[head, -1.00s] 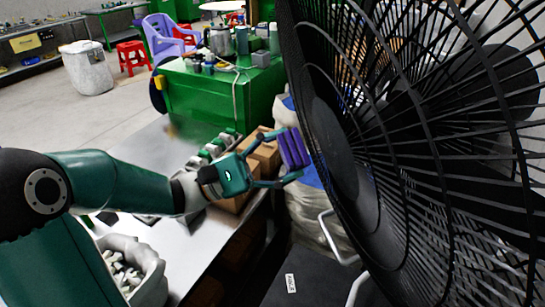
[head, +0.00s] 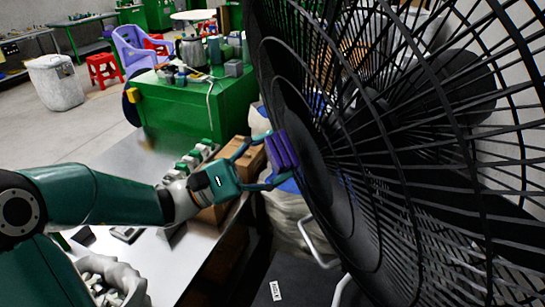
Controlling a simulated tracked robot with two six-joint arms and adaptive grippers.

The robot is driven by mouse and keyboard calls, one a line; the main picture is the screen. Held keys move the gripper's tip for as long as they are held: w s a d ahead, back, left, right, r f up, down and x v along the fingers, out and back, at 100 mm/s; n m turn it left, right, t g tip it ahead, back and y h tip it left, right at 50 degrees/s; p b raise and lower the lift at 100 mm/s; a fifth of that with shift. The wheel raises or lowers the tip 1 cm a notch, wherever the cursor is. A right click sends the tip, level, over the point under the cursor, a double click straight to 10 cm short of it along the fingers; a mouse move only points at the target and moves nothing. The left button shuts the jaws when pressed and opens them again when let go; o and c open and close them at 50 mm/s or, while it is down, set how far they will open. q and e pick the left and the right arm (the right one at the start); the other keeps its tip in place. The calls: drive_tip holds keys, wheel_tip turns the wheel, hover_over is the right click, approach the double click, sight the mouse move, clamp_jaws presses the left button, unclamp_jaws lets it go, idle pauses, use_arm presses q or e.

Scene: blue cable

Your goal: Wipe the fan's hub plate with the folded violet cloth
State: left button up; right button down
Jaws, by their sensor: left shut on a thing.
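The large black fan (head: 400,215) fills the right side of the head view, its wire guard seen at a steep angle. Its hub plate (head: 315,175) is a dark round disc at the middle of the guard's near face. My left gripper (head: 271,158) is shut on the folded violet cloth (head: 284,150), which stands upright between its fingertips. The cloth's right side overlaps the hub plate's left edge in the picture. I cannot tell whether they touch. My right gripper is not in view.
A metal table (head: 120,165) below my left arm bears cardboard boxes (head: 247,160), small parts and a pale bin (head: 112,275) of pieces. A green cabinet (head: 178,108) with items on top stands behind. White sacks (head: 290,220) and a bent white tube (head: 312,240) are below the fan.

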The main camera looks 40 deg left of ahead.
sight(279, 173)
use_arm(q)
drive_tip(key=shift+x, duration=1)
drive_tip(key=shift+f, duration=0.1)
drive_tip(key=shift+s+d, duration=0.35)
drive_tip(key=shift+d, duration=0.2)
drive_tip(key=shift+s+d+b, duration=0.45)
drive_tip(key=shift+s+d, duration=0.3)
drive_tip(key=shift+d, duration=0.35)
drive_tip(key=shift+w+a+b, duration=0.2)
drive_tip(key=shift+w+a, duration=0.4)
drive_tip(key=shift+a, duration=0.25)
drive_tip(key=shift+w+a+b, duration=0.15)
drive_tip(key=shift+w+a, duration=0.45)
drive_tip(key=shift+a, duration=0.25)
